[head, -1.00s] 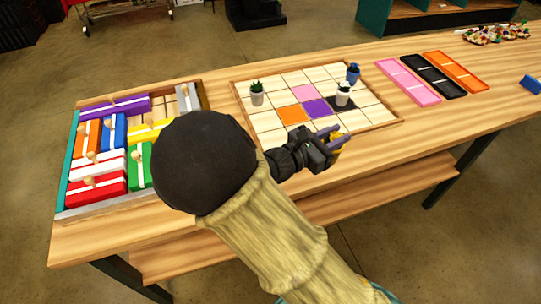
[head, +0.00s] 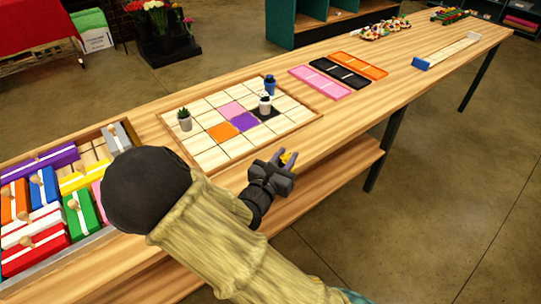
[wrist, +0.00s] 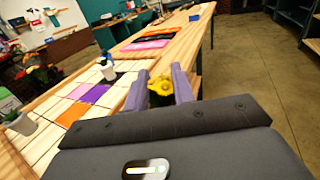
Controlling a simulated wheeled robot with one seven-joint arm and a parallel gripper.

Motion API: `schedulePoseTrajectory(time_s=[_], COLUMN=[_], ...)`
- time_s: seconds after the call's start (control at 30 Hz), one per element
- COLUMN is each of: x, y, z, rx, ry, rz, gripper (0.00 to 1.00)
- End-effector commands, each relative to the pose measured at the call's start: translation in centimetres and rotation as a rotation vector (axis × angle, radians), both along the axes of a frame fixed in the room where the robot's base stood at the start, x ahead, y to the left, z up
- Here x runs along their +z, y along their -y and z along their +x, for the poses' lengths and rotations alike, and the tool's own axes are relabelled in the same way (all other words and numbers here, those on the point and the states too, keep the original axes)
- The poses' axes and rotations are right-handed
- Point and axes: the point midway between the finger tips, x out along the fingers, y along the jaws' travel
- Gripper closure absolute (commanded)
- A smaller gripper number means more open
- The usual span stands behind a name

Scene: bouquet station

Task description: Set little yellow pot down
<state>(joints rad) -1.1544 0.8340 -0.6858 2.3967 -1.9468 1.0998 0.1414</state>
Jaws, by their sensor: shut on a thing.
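The little yellow pot (wrist: 161,90) is between the two purple fingers of my gripper (wrist: 159,92) in the wrist view. In the head view only a bit of the yellow pot (head: 288,157) shows past my gripper (head: 282,157). My gripper is shut on it and holds it near the front edge of the table, beside the front right side of the gridded board (head: 205,157). I cannot tell its exact height over the table.
The board holds a grey potted plant (head: 185,121), a white pot (head: 265,104) and a blue pot (head: 270,86). Pink (head: 320,82), black (head: 340,72) and orange (head: 359,65) trays lie beyond. A block box (head: 117,140) is left. Bare wood lies right of the board.

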Motion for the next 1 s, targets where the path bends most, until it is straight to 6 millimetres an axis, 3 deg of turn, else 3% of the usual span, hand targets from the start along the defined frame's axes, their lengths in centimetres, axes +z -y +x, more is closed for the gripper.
schedulePoseTrajectory(time_s=[0.3, 0.6, 1.0], x=[-5.9, -10.7, -11.8], y=[4.2, 7.1, 7.7], z=[0.3, -0.6, -0.9], rx=[0.144, 0.245, 0.268], ry=[-0.009, -0.004, 0.003], rz=[-0.013, -0.009, -0.001], gripper=[1.00, 1.00, 1.00])
